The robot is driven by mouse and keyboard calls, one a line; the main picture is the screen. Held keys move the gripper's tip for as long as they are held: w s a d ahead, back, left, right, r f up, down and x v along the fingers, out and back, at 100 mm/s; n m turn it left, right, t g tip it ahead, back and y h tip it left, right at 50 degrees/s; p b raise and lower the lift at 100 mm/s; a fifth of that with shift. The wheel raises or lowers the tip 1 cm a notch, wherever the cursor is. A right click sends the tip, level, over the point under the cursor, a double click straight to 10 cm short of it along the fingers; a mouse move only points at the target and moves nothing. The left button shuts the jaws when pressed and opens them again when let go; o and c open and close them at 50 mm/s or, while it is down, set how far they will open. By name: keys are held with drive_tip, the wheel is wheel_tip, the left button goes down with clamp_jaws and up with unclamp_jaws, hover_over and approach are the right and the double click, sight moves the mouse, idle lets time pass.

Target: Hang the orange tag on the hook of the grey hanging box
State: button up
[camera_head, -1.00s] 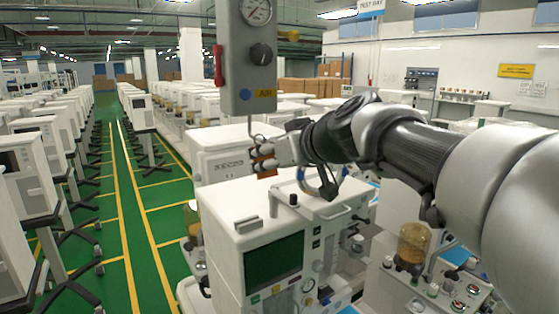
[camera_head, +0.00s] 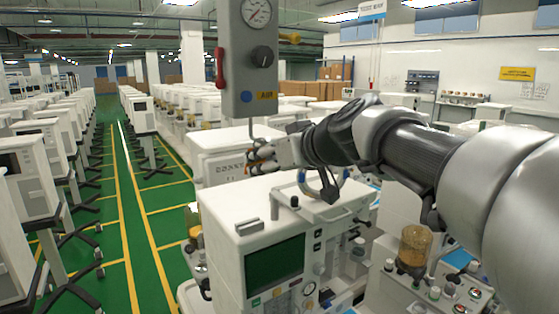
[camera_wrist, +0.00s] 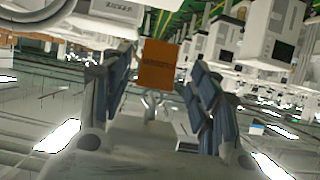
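The orange tag (camera_wrist: 158,65) shows flat-on in the wrist view, beyond and between my two fingers. Its lower picture edge meets a thin bent metal piece (camera_wrist: 151,100); I cannot tell whether this is the hook or the tag's own loop. In the head view the grey hanging box (camera_head: 249,62) has a thin hook rod (camera_head: 251,128) below it. My gripper (camera_head: 258,158) is just under that rod, and only slivers of orange show there. In the wrist view its fingers (camera_wrist: 158,78) stand apart, with gaps beside the tag. Whether the tag is on the hook is unclear.
A white anaesthesia machine (camera_head: 258,222) stands below my gripper, with another white cart (camera_head: 222,155) behind it. Rows of carts (camera_head: 33,160) line the left. The green aisle (camera_head: 135,215) is clear. The wrist view appears upside down.

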drive_tip(key=shift+o, duration=0.5)
drive_tip(key=v, duration=1.2)
drive_tip(key=s+d+f+m+g+h+b, duration=0.2)
drive_tip(key=s+f, duration=0.6)
drive_tip(key=f, duration=0.7)
drive_tip(key=s+d+f+m+g+h+b, duration=0.2)
drive_tip(key=s+d+f+b, duration=0.3)
drive_tip(key=f, duration=0.9)
drive_tip(key=s+d+f+m+g+h+b, duration=0.2)
drive_tip(key=s+f+b, duration=0.5)
drive_tip(key=s+f, duration=0.5)
wheel_tip(320, 180, down, 4)
drive_tip(key=shift+d+r+m+h, duration=0.2)
drive_tip(key=shift+d+m+h, duration=0.2)
drive_tip(key=shift+d+h, duration=0.4)
